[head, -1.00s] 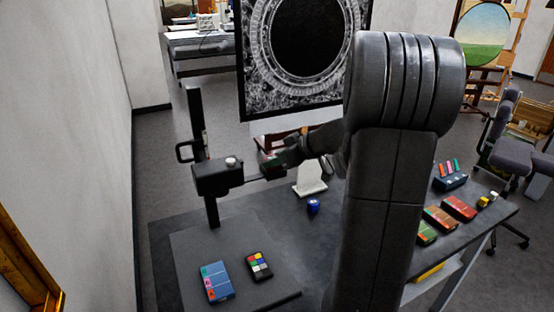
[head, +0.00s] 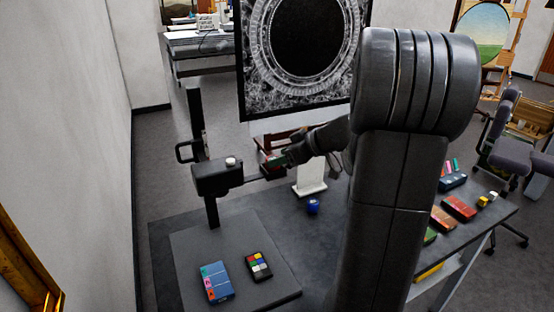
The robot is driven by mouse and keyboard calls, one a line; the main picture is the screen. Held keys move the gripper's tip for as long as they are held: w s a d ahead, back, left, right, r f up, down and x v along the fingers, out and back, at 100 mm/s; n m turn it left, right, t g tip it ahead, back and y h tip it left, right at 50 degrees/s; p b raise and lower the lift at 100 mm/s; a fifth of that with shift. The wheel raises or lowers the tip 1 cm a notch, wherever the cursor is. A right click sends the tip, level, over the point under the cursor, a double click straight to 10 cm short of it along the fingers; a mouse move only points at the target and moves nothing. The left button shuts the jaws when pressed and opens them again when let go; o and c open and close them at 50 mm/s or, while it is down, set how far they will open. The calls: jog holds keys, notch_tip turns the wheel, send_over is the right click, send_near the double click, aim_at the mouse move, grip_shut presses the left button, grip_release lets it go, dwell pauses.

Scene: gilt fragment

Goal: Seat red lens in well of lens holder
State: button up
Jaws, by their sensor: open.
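A black stand has an upright column with a dark head (head: 217,177), and a thin rod reaches right from the head toward my gripper. I cannot clearly make out the lens holder or its well at this size. My gripper (head: 275,161) is small and dark, open, just above and beside the rod's right end. A small reddish patch shows by the fingertips, but I cannot tell whether it is the red lens or the reddish-brown furniture behind. My own arm hides much of the table's middle and right.
A blue box (head: 215,282) and a colour-checker card (head: 259,266) lie on the stand's dark baseboard (head: 200,245). A small blue pot (head: 313,206) stands on the table, near a white upright piece (head: 310,178). Red boxes (head: 459,208) lie at the right.

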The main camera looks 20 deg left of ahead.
jog(key=v, duration=0.9)
jog(key=shift+d+r, duration=0.2)
jog(key=shift+d, duration=0.1)
jog(key=shift+s+a+f, duration=0.1)
jog(key=x, duration=1.1)
jog(key=shift+a, duration=0.4)
jog(key=shift+d+r, duration=0.1)
jog(key=shift+r, duration=0.55)
jog(key=shift+f, duration=0.1)
